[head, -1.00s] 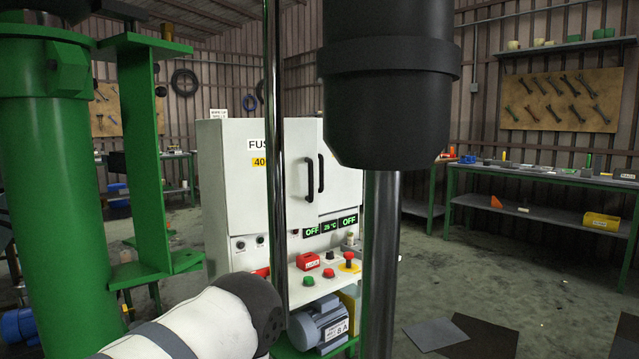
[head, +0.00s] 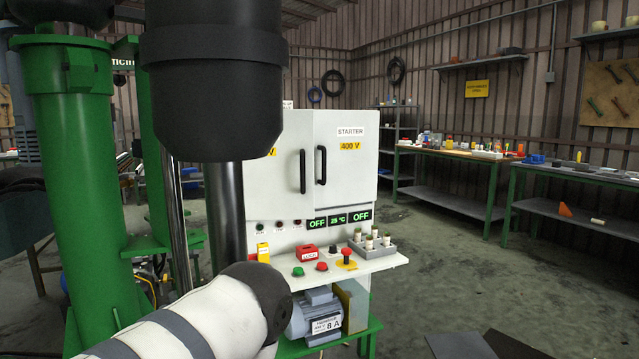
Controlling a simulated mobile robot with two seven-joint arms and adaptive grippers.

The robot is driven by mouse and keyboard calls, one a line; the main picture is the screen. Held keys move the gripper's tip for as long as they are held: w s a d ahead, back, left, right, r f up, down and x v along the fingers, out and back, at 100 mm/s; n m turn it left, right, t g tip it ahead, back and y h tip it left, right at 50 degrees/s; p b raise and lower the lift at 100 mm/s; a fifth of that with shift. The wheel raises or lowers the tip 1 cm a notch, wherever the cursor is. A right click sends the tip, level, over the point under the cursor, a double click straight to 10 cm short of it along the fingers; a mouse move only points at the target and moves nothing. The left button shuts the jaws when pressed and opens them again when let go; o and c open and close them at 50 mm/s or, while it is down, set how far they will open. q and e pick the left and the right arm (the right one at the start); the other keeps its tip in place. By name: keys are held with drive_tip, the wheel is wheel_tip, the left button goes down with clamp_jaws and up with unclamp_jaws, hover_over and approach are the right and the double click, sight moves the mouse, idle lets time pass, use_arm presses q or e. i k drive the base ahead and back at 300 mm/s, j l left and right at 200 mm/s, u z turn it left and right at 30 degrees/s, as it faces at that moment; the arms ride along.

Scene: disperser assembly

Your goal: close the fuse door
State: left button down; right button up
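The white electrical cabinet (head: 347,200) stands in the middle of the head view. Its left door (head: 284,195), the fuse door, carries a black handle (head: 302,172) and part of a yellow label. The black and steel column hides this door's left part. The door looks nearly flush with the front, but I cannot tell whether it is fully shut. The right door (head: 350,185) reads STARTER 400 V, has its own black handle (head: 322,165) and looks shut. My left arm comes in at the lower left, in front of the cabinet. Neither gripper is in view.
A shelf below the doors holds a red LOCK box (head: 307,251), push buttons and a grey tray (head: 372,247) with small fuses. A motor (head: 315,316) sits underneath. The green machine (head: 68,200) and black cylinder (head: 211,80) block the left. Floor at right is mostly open.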

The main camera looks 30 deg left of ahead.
sight(280, 185)
drive_tip(key=i+l+u, duration=0.2)
drive_tip(key=i, duration=0.3)
drive_tip(key=i+l+u, duration=0.25)
drive_tip(key=i, duration=0.25)
drive_tip(key=i+l+u, duration=0.2)
drive_tip(key=i, duration=0.25)
